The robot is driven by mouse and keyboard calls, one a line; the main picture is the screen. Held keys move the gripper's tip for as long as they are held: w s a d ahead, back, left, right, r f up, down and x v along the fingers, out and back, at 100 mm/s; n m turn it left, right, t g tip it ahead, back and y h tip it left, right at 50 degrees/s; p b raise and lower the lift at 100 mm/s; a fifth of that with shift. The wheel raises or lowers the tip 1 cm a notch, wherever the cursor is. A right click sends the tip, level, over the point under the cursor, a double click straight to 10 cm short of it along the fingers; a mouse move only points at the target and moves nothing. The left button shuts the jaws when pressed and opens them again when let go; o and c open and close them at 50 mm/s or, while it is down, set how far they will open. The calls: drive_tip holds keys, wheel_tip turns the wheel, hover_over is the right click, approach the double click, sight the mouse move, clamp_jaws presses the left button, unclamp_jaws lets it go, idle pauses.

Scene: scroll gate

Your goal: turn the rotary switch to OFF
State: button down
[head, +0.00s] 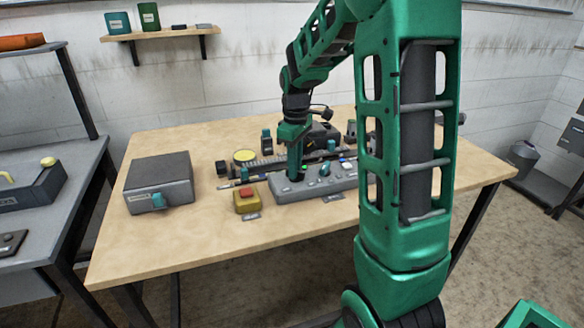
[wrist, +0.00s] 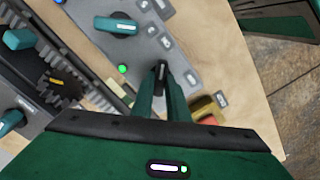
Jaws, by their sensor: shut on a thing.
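A grey control panel (head: 315,187) lies on the wooden table, and it also fills the upper middle of the wrist view (wrist: 150,52). My gripper (head: 294,176) reaches down onto the panel's left end. In the wrist view, its green fingers (wrist: 161,92) are closed around a small dark knob (wrist: 161,70), which I take to be the rotary switch. The fingers hide most of it, and I cannot read its setting. A teal knob (wrist: 117,25) with small labels around it sits farther along the panel. A lit green lamp (wrist: 122,69) is beside my gripper.
A yellow box with a red button (head: 247,199) stands just left of the panel. A grey box with a teal handle (head: 158,182) is farther left. Gears and a rack (wrist: 58,82) lie behind the panel. The table's front strip is mostly clear.

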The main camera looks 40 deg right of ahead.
drive_tip(key=shift+m, duration=0.3)
drive_tip(key=m, duration=0.3)
drive_tip(key=shift+m, duration=0.4)
drive_tip(key=m, duration=0.9)
drive_tip(key=shift+r+m, duration=0.1)
drive_tip(key=shift+m, duration=2.1)
drive_tip(key=shift+w, duration=0.1)
drive_tip(key=c, duration=1.7)
unclamp_jaws()
drive_tip(key=shift+a, duration=0.1)
